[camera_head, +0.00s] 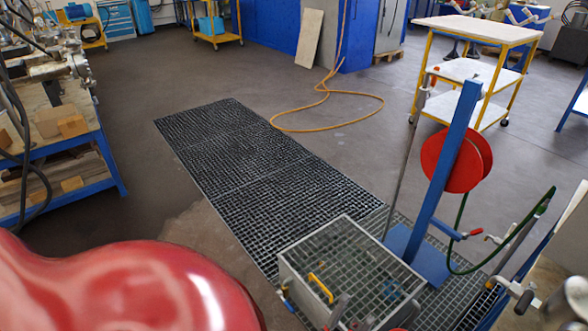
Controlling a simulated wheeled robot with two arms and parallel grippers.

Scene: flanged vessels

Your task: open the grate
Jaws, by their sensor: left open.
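A metal box (318,298) with a grid top (345,248) stands at the lower middle. A small yellow handle (320,288) shows on it. A long dark floor grate (235,165) lies flat behind it, in joined panels, and lighter grating runs under the box. Which grid the task means I cannot tell. At the bottom edge, two grey finger-like tips show in front of the box; they look like my left gripper (372,317), open with a gap between the tips. Whether it touches the box is unclear. My right gripper is not seen.
A blue post (445,165) with a red reel (452,160) rises right of the box. A glossy red rounded shape (120,290) fills the lower left. A yellow-framed cart (478,32) stands at upper right, and an orange hose (335,125) lies on open floor.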

